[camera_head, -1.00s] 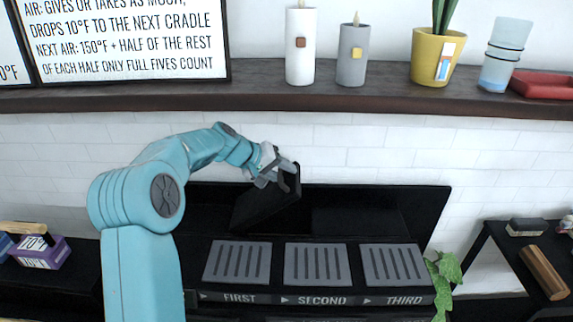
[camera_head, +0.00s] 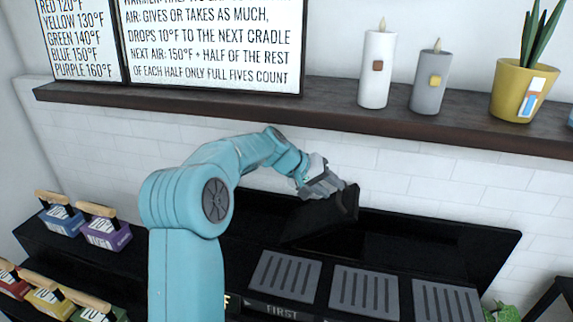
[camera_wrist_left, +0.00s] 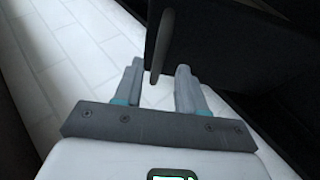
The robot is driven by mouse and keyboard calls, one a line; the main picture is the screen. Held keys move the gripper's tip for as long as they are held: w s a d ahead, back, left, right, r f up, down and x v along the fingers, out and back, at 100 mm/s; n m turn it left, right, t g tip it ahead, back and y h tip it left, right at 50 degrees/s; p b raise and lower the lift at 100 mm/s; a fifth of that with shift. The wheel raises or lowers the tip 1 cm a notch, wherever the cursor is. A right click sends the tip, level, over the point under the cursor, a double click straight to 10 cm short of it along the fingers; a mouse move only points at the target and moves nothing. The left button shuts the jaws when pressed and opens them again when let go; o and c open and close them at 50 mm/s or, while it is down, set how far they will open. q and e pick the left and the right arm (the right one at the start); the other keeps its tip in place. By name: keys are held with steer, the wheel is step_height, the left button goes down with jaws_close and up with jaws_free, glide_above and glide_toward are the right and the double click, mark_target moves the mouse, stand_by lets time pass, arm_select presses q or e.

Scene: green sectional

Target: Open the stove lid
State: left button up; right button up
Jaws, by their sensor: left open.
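The black stove lid (camera_head: 315,222) stands tilted up at the left end of the dark stove in the head view. My left gripper (camera_head: 333,187) is at the lid's upper edge. In the left wrist view the open fingers of my left gripper (camera_wrist_left: 158,70) have a dark rounded bar (camera_wrist_left: 161,48) running between or just beyond their tips. The lid (camera_wrist_left: 215,45) fills the upper right there. I cannot tell whether a finger touches the bar. My right gripper is not in view.
Slotted grey plates (camera_head: 365,292) line the stove front, one above a FIRST label. A dark shelf (camera_head: 330,113) with candles and a yellow pot (camera_head: 518,95) runs above. Coloured, wooden-handled blocks (camera_head: 103,230) stand at left. White brick wall is behind.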

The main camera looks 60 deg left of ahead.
arm_select(q)
steer(key=f+p+v, duration=0.1)
steer(key=p+v, duration=0.1)
steer(key=v, duration=1.2)
steer(key=shift+s+a, duration=0.35)
steer(key=shift+s, duration=0.15)
steer(key=shift+s, duration=0.1)
stand_by(0.6)
